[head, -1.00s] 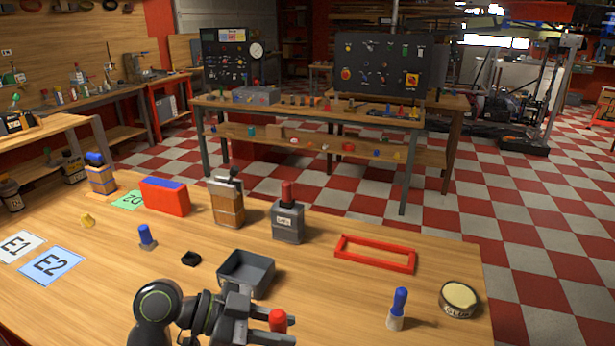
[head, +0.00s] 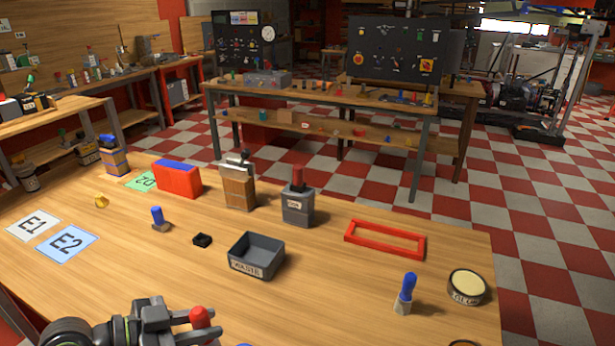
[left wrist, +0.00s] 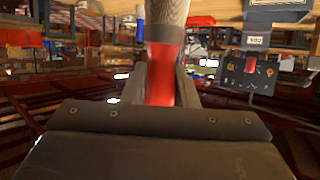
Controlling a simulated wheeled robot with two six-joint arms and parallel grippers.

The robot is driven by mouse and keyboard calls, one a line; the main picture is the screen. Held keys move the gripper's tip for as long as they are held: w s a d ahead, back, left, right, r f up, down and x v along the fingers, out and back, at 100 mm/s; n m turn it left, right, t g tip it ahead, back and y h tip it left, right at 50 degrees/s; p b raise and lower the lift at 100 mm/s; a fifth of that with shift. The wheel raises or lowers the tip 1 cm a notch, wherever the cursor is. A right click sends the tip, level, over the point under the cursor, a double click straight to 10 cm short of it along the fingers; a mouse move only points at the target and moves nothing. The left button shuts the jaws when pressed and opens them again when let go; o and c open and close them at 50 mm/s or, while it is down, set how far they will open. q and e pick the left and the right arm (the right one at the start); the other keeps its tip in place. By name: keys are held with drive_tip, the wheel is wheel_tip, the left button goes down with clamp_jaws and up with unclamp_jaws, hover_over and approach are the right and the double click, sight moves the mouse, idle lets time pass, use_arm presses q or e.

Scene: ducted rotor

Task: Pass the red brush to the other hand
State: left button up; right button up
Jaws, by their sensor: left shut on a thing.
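My left gripper (head: 178,322) is at the bottom left of the head view, over the near part of the table. It is shut on the red brush (head: 200,317), whose rounded red end sticks up beside the fingers. In the left wrist view, the red handle (left wrist: 160,78) lies between the fingers, and a dark collar and pale bristles (left wrist: 167,12) extend beyond them to the top edge. The rest of the brush is hidden in the head view. My right gripper is not in view.
The wooden table holds a grey open bin (head: 257,256), a red frame (head: 385,239), a blue-handled brush (head: 405,294), a round tin (head: 467,287) and a grey bottle with a red top (head: 298,204). Cards E1 and E2 (head: 66,243) lie left. The table's middle front is clear.

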use_arm(q)
drive_tip(key=d+r+m+g+h, duration=0.1)
drive_tip(key=d+r+m+g, duration=0.35)
drive_tip(key=d, duration=0.25)
drive_tip(key=d+r+m+g+h, duration=0.25)
drive_tip(key=d+m+g, duration=0.2)
drive_tip(key=d, duration=0.25)
drive_tip(key=s+a+r+n+t+y, duration=0.1)
drive_tip(key=s+a+r+n+t, duration=0.1)
drive_tip(key=a+r+n+t, duration=0.2)
drive_tip(key=shift+a+r, duration=0.25)
drive_tip(key=shift+r, duration=0.25)
idle(0.4)
drive_tip(key=a+f+n+t, duration=0.1)
drive_tip(key=a+f, duration=0.2)
drive_tip(key=f, duration=0.1)
drive_tip(key=w+a+f+n+t+y, duration=0.1)
drive_tip(key=a+f+n+t, duration=0.1)
drive_tip(key=a+f, duration=0.1)
drive_tip(key=w+a+f+n+t+y, duration=0.1)
drive_tip(key=a+f+n+t, duration=0.1)
drive_tip(key=f, duration=0.3)
drive_tip(key=shift+a+y, duration=0.25)
drive_tip(key=shift+a, duration=0.55)
drive_tip(key=shift+d, duration=0.15)
